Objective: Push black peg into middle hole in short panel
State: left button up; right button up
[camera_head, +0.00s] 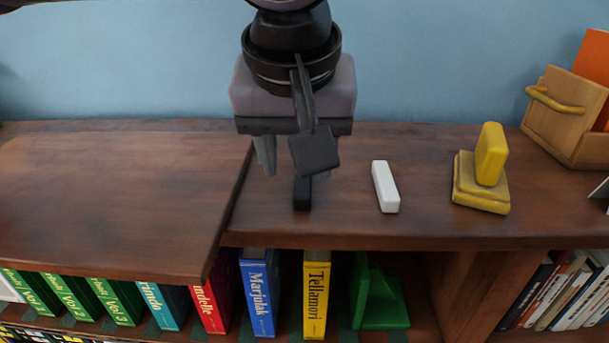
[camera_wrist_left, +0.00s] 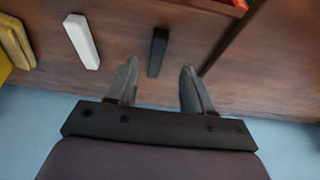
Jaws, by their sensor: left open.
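The black peg (camera_head: 302,194) lies on the brown shelf top (camera_head: 345,220) with its near end toward the front edge. It also shows in the left wrist view (camera_wrist_left: 158,52). My left gripper (camera_head: 299,173) is open and points down above the far part of the peg. In the left wrist view its two fingers (camera_wrist_left: 159,70) stand apart, one to each side of the peg's line, with nothing held between them. A wrist part hides the peg's far end in the head view. I see no panel with holes in either view. My right gripper is not in view.
A white block (camera_head: 385,187) lies to the right of the peg. A yellow block (camera_head: 490,155) stands tilted on a stepped yellow base, and a wooden holder (camera_head: 562,115) is farther right. A raised brown panel (camera_head: 110,190) lies left.

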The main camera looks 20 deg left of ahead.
aim_at(303, 181)
pick_arm(q)
jog(key=shift+w+x, duration=0.15)
jog(key=shift+x, duration=0.9)
jog(key=shift+w+x, duration=0.2)
jog(key=shift+x, duration=0.9)
jog(key=shift+d+r, duration=0.1)
jog(key=shift+r, duration=0.05)
grip_shut()
notch_tip(303, 181, up, 20)
jog(key=p, duration=0.1)
jog(key=shift+p, duration=0.3)
